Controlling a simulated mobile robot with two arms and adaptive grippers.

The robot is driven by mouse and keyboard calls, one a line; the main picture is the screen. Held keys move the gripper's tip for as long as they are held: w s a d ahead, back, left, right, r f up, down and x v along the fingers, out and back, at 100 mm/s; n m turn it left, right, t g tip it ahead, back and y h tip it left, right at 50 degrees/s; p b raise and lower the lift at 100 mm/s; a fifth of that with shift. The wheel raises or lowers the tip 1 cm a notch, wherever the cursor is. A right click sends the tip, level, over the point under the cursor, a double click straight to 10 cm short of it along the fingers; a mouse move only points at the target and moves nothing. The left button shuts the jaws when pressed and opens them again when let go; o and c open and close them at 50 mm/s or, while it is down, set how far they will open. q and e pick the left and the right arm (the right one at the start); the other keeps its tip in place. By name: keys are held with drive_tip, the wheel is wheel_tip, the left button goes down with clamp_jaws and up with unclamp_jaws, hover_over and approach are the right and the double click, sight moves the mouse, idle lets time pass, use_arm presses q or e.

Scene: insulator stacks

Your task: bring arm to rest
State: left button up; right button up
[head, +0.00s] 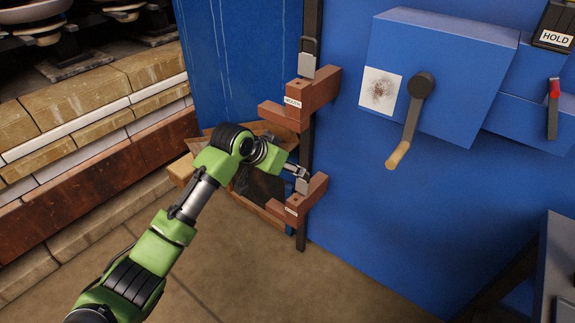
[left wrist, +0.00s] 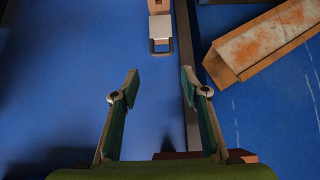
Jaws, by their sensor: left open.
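My left gripper (head: 292,170) is at the end of the green arm, near the lower brown bracket (head: 292,206) on the blue cabinet (head: 350,190). A grey padlock (head: 302,185) sits at that bracket, partly behind the gripper. In the left wrist view my left gripper (left wrist: 160,82) is open with nothing between its fingers. The padlock (left wrist: 160,35) shows ahead, apart from the fingertips, its dark shackle towards them. An upper padlock (head: 307,66) stands on the upper brown bracket (head: 312,97). My right gripper is out of view.
A crank handle (head: 412,125) sticks out from a blue box (head: 445,65) at the upper right. The floor (head: 240,280) in front is clear.

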use_arm(q)
drive_tip(key=shift+s, duration=0.1)
idle(0.4)
